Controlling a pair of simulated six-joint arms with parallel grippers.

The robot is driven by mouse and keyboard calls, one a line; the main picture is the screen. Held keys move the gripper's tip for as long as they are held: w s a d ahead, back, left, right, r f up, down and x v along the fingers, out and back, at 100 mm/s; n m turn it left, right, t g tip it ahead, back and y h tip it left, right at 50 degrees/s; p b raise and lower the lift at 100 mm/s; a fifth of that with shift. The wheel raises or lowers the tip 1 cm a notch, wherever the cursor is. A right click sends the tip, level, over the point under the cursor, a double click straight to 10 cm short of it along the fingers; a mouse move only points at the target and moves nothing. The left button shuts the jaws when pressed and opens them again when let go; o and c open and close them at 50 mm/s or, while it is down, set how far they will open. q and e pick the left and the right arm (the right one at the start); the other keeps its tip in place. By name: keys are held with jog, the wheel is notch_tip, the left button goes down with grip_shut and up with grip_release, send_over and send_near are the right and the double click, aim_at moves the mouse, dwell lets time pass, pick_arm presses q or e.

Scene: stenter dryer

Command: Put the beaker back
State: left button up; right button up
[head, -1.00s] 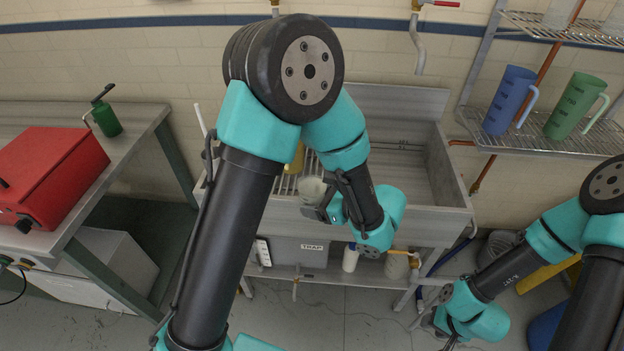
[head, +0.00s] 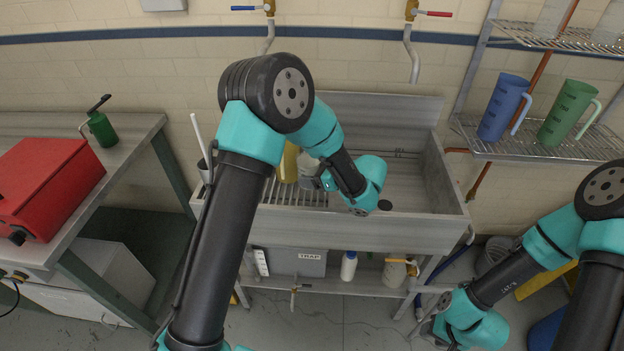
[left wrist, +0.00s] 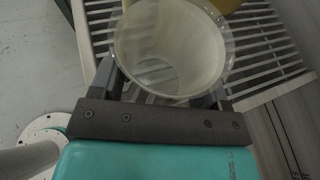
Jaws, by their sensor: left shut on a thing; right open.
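A clear, cloudy beaker (head: 308,172) is held over the slatted drainboard (head: 290,196) at the sink's left side. My left gripper (head: 322,181) is shut on it, from its right in the head view. In the left wrist view the beaker (left wrist: 170,50) sits between the two fingers (left wrist: 165,92), its open rim facing the camera, with white slats below. I cannot tell whether its base touches the slats. My right gripper (head: 432,330) is low at the right, away from the sink; its fingers are small and partly hidden, and it is open.
A yellow object (head: 289,160) stands just left of the beaker. The sink basin (head: 405,180) to the right is mostly clear. A blue jug (head: 502,108) and a green jug (head: 568,114) stand on the wire rack. A red box (head: 45,185) is on the left bench.

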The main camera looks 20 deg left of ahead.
pick_arm(q)
jog(key=shift+w+a, duration=0.1)
jog(key=shift+w, duration=0.25)
jog(key=shift+w+a+f, duration=0.1)
jog(key=shift+w+a, duration=0.05)
jog(key=shift+w, duration=0.25)
jog(key=shift+f, duration=1.7)
jog(key=shift+f, duration=0.1)
jog(key=o, duration=1)
